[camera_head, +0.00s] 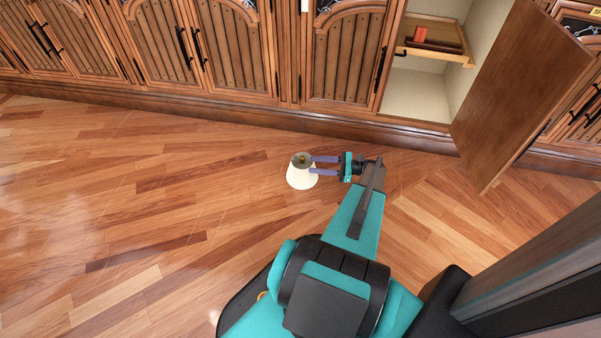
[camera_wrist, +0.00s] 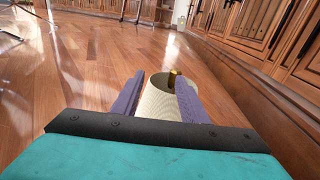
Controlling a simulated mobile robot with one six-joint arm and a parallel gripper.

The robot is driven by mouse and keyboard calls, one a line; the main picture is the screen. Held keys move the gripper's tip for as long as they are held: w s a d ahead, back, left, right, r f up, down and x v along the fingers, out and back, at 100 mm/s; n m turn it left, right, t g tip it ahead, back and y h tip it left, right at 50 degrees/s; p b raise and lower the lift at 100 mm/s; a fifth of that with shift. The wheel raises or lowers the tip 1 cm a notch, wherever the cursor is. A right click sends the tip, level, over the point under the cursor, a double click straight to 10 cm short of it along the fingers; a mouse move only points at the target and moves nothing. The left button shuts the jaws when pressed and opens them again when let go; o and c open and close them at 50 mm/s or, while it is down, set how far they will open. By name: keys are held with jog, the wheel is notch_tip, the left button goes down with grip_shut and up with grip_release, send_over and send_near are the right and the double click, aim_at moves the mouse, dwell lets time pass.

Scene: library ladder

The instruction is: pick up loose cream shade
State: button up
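The cream shade (camera_head: 301,180) stands upright on the wooden floor, wide end down, with a dark top opening and a small brass fitting. It also shows in the wrist view (camera_wrist: 157,105), filling most of the space between my fingers. My gripper (camera_head: 311,165) reaches in from the right, its two purple fingers apart, with their tips at the shade's upper part. In the wrist view, my gripper (camera_wrist: 159,80) has one finger on each side of the shade, and the right finger hides part of it. I cannot tell whether both fingers press on it.
Wooden cabinets (camera_head: 230,50) line the back wall above a dark baseboard (camera_head: 220,108). One cabinet door (camera_head: 520,90) stands open at the right, showing a shelf with a red object (camera_head: 420,34). The floor to the left of the shade is clear.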

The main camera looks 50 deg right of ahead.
jog(key=d, duration=0.2)
jog(key=s+d+m+t, duration=0.1)
jog(key=shift+d+f+h+b, duration=0.15)
jog(key=shift+d+h+b, duration=0.15)
jog(key=shift+d, duration=0.1)
jog(key=shift+a, duration=0.1)
jog(key=b, duration=0.3)
send_near(293, 160)
jog(key=shift+w+a+r, duration=0.3)
jog(key=shift+w+a, duration=0.1)
jog(key=shift+w, duration=0.25)
jog(key=shift+w+a+r, duration=0.35)
jog(key=shift+w, duration=0.35)
jog(key=shift+w+a+r, duration=0.3)
jog(key=shift+w+a, duration=0.1)
jog(key=shift+w, duration=0.25)
jog(key=shift+w, duration=0.1)
jog(key=shift+b+x, duration=0.6)
jog(key=shift+x, duration=0.4)
jog(key=shift+b+x, duration=0.6)
jog(key=shift+x, duration=0.9)
jog(key=shift+r, duration=0.1)
